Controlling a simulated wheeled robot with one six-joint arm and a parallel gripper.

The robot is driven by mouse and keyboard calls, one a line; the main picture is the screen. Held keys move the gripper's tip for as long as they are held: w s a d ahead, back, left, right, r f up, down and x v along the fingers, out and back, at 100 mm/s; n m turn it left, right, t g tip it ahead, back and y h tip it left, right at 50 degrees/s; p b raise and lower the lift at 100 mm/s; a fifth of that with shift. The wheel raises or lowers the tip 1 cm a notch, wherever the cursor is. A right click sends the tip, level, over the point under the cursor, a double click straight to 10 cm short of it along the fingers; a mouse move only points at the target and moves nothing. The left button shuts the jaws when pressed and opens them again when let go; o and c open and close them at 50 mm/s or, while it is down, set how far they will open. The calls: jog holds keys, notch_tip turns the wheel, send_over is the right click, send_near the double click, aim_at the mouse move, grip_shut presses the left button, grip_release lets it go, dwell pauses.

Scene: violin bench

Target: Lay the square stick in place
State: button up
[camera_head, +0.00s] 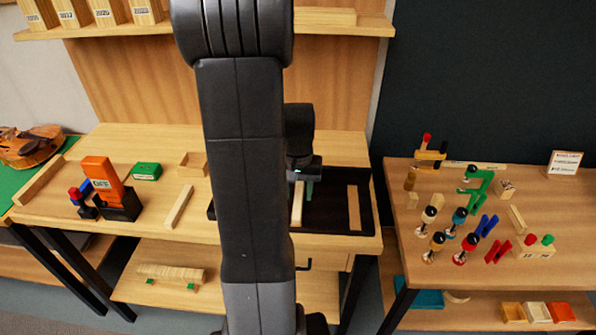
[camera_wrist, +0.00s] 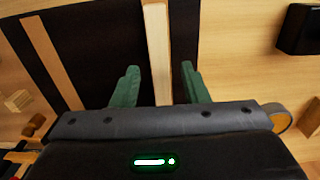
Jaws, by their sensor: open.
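A pale square-looking stick (camera_wrist: 157,50) lies on a black mat or tray (camera_wrist: 95,45), near its edge in the wrist view. My gripper (camera_wrist: 158,78) is open, with one green finger on each side of the stick and a visible gap on both sides. The stick's near end is hidden behind the gripper body. In the head view my gripper (camera_head: 303,188) is over the black surface (camera_head: 332,212), and the pale stick (camera_head: 297,206) shows beside my arm. A flatter brown strip (camera_head: 354,207) lies on the same black surface, also in the wrist view (camera_wrist: 50,60).
Another pale stick (camera_head: 179,206) lies on the bench left of my arm. An orange and black tool (camera_head: 103,182), a green box (camera_head: 147,171) and a small wooden tray (camera_head: 192,163) stand further left. A right-hand table (camera_head: 405,240) holds several clamps. My arm hides the bench's middle.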

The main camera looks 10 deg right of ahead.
aim_at(298, 201)
notch_tip(298, 201, up, 10)
dwell(0.3)
